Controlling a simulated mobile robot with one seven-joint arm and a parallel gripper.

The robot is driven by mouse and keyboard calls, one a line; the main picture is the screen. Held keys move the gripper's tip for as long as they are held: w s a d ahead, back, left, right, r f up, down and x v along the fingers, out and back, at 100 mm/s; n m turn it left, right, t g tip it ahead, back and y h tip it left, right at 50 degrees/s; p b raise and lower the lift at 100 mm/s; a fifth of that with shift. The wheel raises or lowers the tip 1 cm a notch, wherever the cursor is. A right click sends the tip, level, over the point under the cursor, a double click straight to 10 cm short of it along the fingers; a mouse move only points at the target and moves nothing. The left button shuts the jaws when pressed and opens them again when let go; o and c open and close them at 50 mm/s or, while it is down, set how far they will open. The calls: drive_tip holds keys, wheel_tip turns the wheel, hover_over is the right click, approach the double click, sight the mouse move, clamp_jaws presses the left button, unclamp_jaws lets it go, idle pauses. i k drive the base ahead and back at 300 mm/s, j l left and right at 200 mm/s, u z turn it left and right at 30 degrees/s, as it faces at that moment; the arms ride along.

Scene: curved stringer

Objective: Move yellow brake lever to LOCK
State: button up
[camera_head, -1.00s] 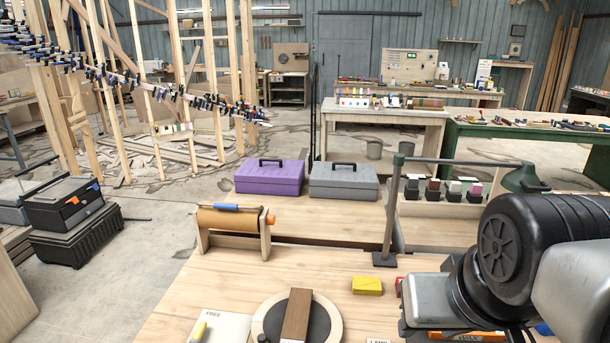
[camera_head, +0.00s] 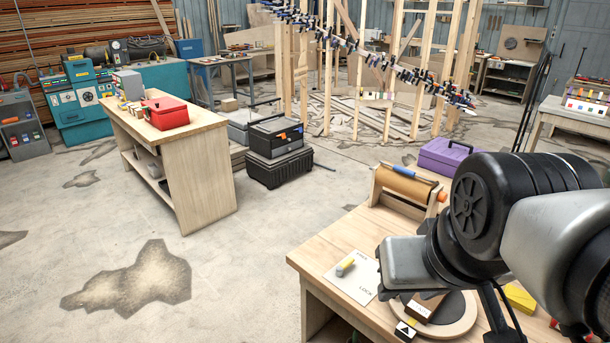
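The yellow brake lever (camera_head: 345,266) sits on a white plate (camera_head: 350,280) at the left front of the wooden workbench. The plate has dark lettering; LOCK reads at its lower right, and smaller lettering near its top is hard to read here. The lever lies nearer the top lettering than LOCK. My arm comes in from the right, and its grey and black links pass close to the plate's right side in the picture. My gripper's fingers do not show, so I cannot see whether it holds anything.
A round wooden disc (camera_head: 460,316) with a dark top lies right of the plate, partly behind my arm. A brown paper roll holder (camera_head: 405,185) stands behind the plate. A yellow block (camera_head: 519,297) lies right. Concrete floor is open at left.

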sight(339, 269)
drive_tip(key=k, duration=0.25)
drive_tip(key=i+j+z, duration=0.35)
drive_tip(key=j, duration=0.3)
drive_tip(key=i+j+z, duration=0.15)
drive_tip(key=i+j, duration=0.3)
drive_tip(key=i+j+u, duration=0.15)
drive_tip(key=i+j, duration=0.15)
drive_tip(key=j, duration=0.25)
